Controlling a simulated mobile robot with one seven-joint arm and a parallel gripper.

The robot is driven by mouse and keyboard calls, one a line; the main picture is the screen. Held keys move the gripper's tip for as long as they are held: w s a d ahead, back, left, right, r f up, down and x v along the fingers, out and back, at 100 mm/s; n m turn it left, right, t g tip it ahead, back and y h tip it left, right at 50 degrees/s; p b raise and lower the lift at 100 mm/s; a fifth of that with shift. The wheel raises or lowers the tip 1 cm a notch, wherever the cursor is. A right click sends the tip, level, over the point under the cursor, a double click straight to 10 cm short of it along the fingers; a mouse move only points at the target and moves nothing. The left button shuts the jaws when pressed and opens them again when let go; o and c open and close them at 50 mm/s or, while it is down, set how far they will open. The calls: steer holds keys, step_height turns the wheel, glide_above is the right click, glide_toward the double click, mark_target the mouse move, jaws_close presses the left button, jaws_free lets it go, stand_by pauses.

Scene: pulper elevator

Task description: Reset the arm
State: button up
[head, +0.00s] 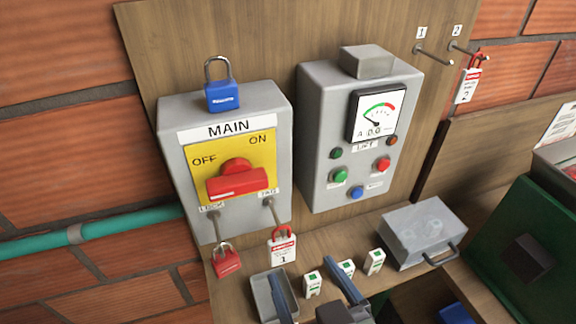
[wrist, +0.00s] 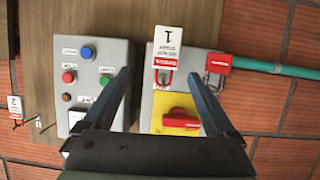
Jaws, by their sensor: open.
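My gripper (head: 303,270) shows at the bottom of the head view, in front of the shelf below the boxes. In the wrist view my gripper (wrist: 159,73) has its two dark blue fingers spread wide, with nothing between them. The wrist view is upside down. The grey MAIN box (head: 180,160) has a yellow plate and a red handle (head: 238,183). A red padlock (head: 226,261) hangs at its LOCK peg, and a white-and-red tag numbered 1 (head: 282,248) hangs at its TAG peg. Both appear apart from my fingers.
A blue padlock (head: 222,95) stands on the MAIN box. A grey control box (head: 318,115) with a gauge and buttons is beside it. Tag 2 (head: 468,85) hangs at peg 2; peg 1 (head: 434,55) is bare.

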steer(key=w+r+t+h+b, duration=0.1)
steer(key=w+r+t, duration=0.25)
steer(key=r, duration=0.65)
steer(key=w+r+t+h+b, duration=0.1)
steer(key=w+r+t, duration=0.25)
steer(key=r, duration=0.55)
steer(key=s+a+r+m+t+h, duration=0.1)
steer(key=s+r+t, duration=0.2)
steer(key=r, duration=0.7)
steer(key=s+a+r+m+t+b, duration=0.1)
steer(key=s+a+r+m+t, duration=0.1)
steer(key=r, duration=0.9)
steer(key=shift+s+m+t+h, duration=0.35)
steer(key=shift+s+t, duration=0.4)
steer(key=shift+t, duration=0.45)
